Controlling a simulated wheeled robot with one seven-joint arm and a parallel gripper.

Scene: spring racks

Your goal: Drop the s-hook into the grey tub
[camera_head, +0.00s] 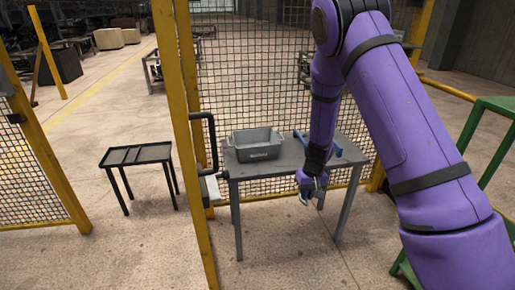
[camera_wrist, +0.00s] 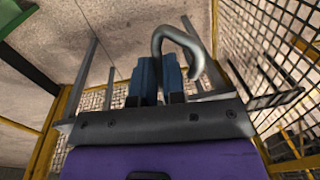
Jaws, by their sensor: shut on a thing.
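The grey tub (camera_head: 256,145) stands on the left part of a small grey table (camera_head: 291,160) by the mesh fence. In the wrist view a grey metal s-hook (camera_wrist: 182,38) shows at the fingertips of my gripper (camera_wrist: 158,80). My gripper is shut on the hook, whose curved end sticks up and bends to the right. In the head view my gripper (camera_head: 310,192) hangs in front of the table's right half, right of the tub and near the table's front edge. The hook is too small to make out clearly there.
A blue object (camera_head: 328,145) lies on the table's right side, partly behind my arm. Yellow posts and mesh fence (camera_head: 245,75) stand behind the table, with a yellow post (camera_head: 190,130) left of it. A low black table (camera_head: 137,154) is farther left. Green framing (camera_head: 490,140) stands right.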

